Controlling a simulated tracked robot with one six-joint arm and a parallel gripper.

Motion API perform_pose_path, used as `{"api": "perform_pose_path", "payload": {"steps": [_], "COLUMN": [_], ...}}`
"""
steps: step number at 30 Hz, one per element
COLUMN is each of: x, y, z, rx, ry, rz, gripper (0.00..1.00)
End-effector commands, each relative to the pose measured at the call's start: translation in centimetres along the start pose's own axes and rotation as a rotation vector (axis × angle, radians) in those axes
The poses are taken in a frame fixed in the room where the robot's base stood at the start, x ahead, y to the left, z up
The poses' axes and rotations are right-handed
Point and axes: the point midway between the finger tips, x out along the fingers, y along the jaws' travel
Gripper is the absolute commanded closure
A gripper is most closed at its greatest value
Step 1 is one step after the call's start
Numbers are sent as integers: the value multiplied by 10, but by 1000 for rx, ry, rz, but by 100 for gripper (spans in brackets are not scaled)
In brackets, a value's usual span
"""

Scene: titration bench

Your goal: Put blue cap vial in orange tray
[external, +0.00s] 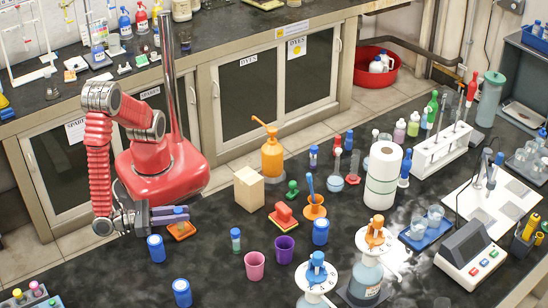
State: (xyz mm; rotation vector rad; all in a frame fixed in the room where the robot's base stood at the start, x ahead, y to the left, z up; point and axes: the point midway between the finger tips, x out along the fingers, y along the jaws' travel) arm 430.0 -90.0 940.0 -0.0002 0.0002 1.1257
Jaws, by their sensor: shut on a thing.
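My gripper (170,215) is at the left of the black bench, with its purple-grey fingers pointing right. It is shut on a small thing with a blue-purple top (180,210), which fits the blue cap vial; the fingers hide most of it. The small orange tray (184,232) is directly below and slightly right of the fingertips. The held thing appears over the tray; whether it touches the tray cannot be told.
A small vial (235,240) stands right of the tray. Blue-lidded jars (156,248) (182,292) stand in front, with pink (255,265) and purple (284,249) cups to the right. A beige box (249,189) stands behind. Bare bench lies between the front jar and pink cup.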

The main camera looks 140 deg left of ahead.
Motion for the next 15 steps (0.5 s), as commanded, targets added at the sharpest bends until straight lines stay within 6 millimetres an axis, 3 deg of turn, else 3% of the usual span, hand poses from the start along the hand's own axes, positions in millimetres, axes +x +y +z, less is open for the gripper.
{"api": "perform_pose_path", "payload": {"steps": [1, 2, 3, 9, 15], "x": [0, 0, 0, 0, 0], "y": [0, 0, 0, 0, 0], "z": [-1, -1, -1, -1, -1], "rx": [1, 1, 0, 0, 0], "ry": [0, 0, 0, 0, 0], "rz": [0, 0, 0, 0, 0], "gripper": [100, 77, 74, 60, 60]}}
